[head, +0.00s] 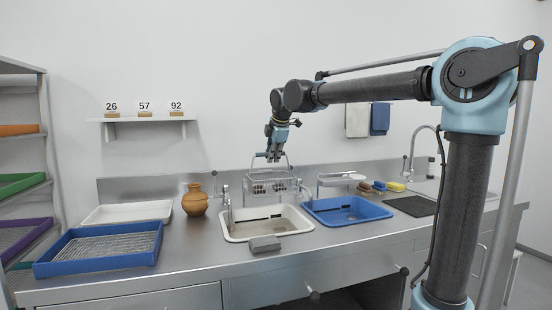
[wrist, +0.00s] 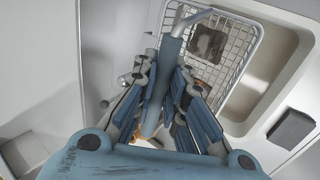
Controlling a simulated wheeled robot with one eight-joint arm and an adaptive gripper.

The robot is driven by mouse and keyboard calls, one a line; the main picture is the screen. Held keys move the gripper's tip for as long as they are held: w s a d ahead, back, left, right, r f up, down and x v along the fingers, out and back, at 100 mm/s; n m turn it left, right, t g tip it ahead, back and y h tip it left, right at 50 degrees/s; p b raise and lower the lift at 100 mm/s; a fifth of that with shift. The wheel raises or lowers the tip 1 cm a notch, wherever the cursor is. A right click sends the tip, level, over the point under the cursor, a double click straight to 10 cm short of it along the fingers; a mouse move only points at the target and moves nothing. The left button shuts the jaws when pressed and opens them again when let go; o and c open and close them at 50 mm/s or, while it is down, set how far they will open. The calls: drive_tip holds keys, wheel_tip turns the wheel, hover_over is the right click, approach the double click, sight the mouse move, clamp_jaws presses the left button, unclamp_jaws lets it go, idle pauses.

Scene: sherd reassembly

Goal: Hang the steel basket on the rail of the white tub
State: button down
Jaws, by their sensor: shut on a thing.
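The steel basket (head: 272,189) is a wire-mesh box with an arched handle. In the head view it is above the back part of the white tub (head: 262,236). My gripper (head: 273,157) is shut on the top of the handle, above the basket. In the wrist view the handle runs between my gripper's fingers (wrist: 165,100), and the basket mesh (wrist: 238,58) lies beyond, over the tub (wrist: 285,75). Brownish pieces show inside the basket. I cannot tell whether the basket touches the tub's rail, which I cannot make out clearly.
A blue tub (head: 345,219) stands right of the white tub. A grey block (head: 265,243) is at the white tub's front edge. A tap (head: 226,197) and a clay jar (head: 195,202) stand to the left, with a blue tray (head: 100,266) and a white tray (head: 127,212) beyond.

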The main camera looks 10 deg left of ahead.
drive_tip(key=shift+x, duration=1.65)
drive_tip(key=shift+s+d+f, duration=0.15)
drive_tip(key=shift+f, duration=0.05)
drive_tip(key=c, duration=1.6)
unclamp_jaws()
drive_tip(key=shift+o, duration=0.2)
